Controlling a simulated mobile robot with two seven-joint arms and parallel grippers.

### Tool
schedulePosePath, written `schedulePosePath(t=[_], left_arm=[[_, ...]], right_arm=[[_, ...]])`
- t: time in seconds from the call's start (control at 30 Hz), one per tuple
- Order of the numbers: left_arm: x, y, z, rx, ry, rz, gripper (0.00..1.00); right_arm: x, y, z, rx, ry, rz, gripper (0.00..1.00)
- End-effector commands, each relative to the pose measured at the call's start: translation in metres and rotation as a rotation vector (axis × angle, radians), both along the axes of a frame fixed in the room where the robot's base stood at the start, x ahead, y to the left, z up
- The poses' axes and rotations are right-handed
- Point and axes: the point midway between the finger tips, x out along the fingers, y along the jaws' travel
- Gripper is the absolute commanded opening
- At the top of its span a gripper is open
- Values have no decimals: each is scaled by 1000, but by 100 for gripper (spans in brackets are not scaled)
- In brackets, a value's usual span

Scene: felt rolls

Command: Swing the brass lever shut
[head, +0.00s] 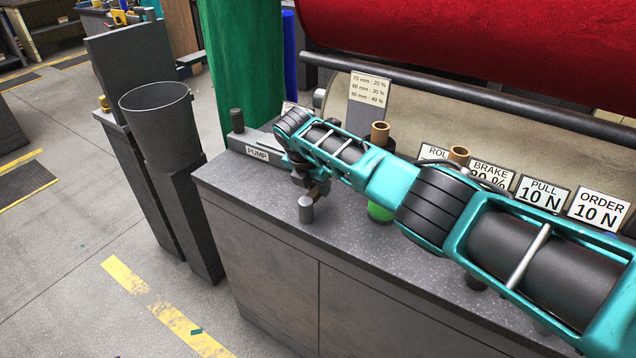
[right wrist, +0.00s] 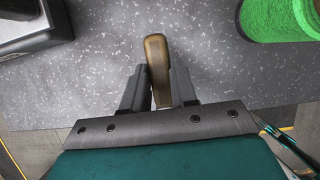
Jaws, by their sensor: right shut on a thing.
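The brass lever (right wrist: 156,58) shows in the right wrist view as a brownish, rounded bar standing between my fingers over the speckled grey counter. My right gripper (right wrist: 157,88) is shut on it, one dark finger on each side. The lever's lower end is hidden between the fingers. In the head view my right gripper (head: 312,190) is above the counter's left end, in front of the box labelled PUMP (head: 257,154); the lever cannot be made out there. My left gripper is not in view.
A green roll (right wrist: 280,18) stands right of the lever, mostly behind my arm in the head view (head: 380,212). The counter (head: 245,190) ends just in front of my gripper. Brown tubes (head: 380,133) and label cards (head: 541,193) stand behind my arm. A grey bin (head: 160,125) stands left.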

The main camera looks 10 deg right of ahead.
Motion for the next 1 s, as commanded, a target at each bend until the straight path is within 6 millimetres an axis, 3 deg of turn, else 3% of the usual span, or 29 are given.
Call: schedulePosePath(t=[0.6, 0.63, 0.87, 1.0], left_arm=[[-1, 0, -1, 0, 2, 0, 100], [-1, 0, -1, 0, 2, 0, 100], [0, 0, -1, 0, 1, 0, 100], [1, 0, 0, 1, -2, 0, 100]], right_arm=[[0, -2, 1, -1, -2, -51, 0], [0, -2, 1, -1, -2, -51, 29], [0, -2, 0, 0, -1, -46, 51], [0, -1, 0, -1, -1, -44, 53]])
